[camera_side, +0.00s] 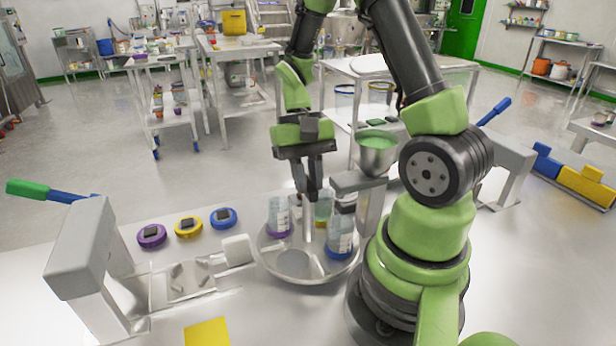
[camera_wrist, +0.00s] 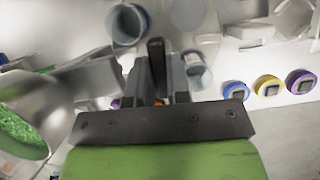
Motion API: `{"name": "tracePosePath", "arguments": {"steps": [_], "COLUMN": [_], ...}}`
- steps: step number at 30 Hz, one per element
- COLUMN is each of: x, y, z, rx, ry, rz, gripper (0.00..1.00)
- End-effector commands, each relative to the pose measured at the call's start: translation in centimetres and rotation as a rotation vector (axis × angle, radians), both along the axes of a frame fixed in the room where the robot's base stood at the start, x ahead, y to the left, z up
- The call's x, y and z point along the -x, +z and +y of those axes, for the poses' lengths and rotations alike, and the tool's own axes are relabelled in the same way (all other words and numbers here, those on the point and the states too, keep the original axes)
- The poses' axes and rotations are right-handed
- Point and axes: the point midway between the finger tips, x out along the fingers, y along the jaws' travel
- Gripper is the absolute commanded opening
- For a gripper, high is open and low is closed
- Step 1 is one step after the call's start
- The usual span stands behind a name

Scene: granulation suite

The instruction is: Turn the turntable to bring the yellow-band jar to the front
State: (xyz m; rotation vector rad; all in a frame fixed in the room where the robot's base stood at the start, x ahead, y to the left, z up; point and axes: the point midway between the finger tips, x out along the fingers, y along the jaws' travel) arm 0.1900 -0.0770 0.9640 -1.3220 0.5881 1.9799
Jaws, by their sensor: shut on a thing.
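The round metal turntable (camera_side: 291,265) stands on the bench and carries several clear jars. The yellow-band jar (camera_side: 323,212) is on its far side, partly behind my fingers and the post. A purple-band jar (camera_side: 279,218) stands at the left and a blue-band jar (camera_side: 340,240) at the front right. In the wrist view a dark upright bar (camera_wrist: 157,62) shows between my fingers; jar band colours there are unclear.
Three lids lie to the left: purple (camera_side: 152,236), yellow (camera_side: 188,227) and blue (camera_side: 223,218). A funnel of green granules (camera_side: 377,152) stands close right of my gripper. A grey stand (camera_side: 80,250) is at the left; a yellow square (camera_side: 207,332) lies at the front.

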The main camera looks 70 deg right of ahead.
Motion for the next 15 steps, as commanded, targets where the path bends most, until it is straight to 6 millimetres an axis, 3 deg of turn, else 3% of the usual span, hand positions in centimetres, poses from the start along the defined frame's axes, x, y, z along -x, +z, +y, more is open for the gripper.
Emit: {"name": "tracePosePath", "arguments": {"steps": [15], "x": [-0.09], "y": [0.09], "z": [0.05], "rx": [0.002], "ry": [0.26], "rz": [-0.001], "gripper": [0.0]}}
